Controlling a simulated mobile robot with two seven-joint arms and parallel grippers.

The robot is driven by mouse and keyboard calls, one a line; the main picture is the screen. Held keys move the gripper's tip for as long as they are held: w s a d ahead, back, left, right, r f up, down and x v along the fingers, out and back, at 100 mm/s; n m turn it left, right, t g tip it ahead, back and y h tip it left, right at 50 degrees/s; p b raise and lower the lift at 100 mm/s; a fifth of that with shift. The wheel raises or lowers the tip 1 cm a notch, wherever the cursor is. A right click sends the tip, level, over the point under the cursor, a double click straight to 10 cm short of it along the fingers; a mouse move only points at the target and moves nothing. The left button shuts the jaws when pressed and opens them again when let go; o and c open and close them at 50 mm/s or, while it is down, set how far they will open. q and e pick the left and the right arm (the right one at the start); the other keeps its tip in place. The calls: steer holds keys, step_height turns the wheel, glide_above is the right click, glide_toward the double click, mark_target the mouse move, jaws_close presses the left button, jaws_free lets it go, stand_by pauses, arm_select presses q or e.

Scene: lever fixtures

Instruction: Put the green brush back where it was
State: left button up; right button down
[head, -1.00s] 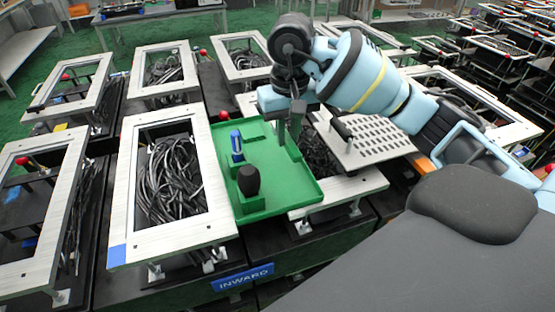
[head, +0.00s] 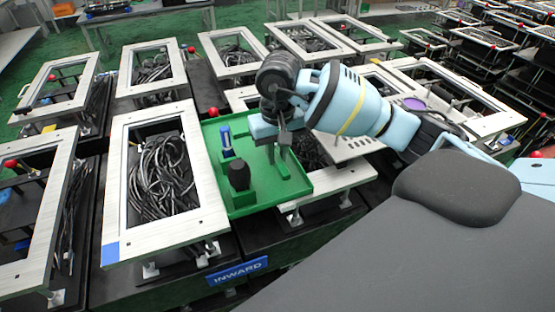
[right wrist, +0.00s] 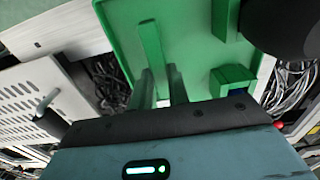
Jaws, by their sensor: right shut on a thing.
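The green tray (head: 292,187) stands on the white frames right of centre in the head view. My right gripper (head: 284,150) is over the tray's right part, pointing down. In the right wrist view its two fingers (right wrist: 162,85) are close together, with a green bar-like piece, seemingly the green brush (right wrist: 150,42), at them. The brush looks upright against the same-coloured tray, so its lower end is hard to make out. I cannot tell whether it touches the tray floor. My left gripper is not in view.
A frame full of black cables (head: 165,180) is left of the tray. A perforated white panel (right wrist: 25,100) lies beside it. A blue INWARD sign (head: 238,271) is in front.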

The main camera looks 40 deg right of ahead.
mark_target(278, 158)
steer(key=shift+f, duration=1.3)
steer(key=shift+f, duration=0.1)
steer(key=c, duration=1.3)
jaws_free()
steer(key=shift+c, duration=0.2)
step_height(278, 158, up, 12)
steer(key=shift+s, duration=0.1)
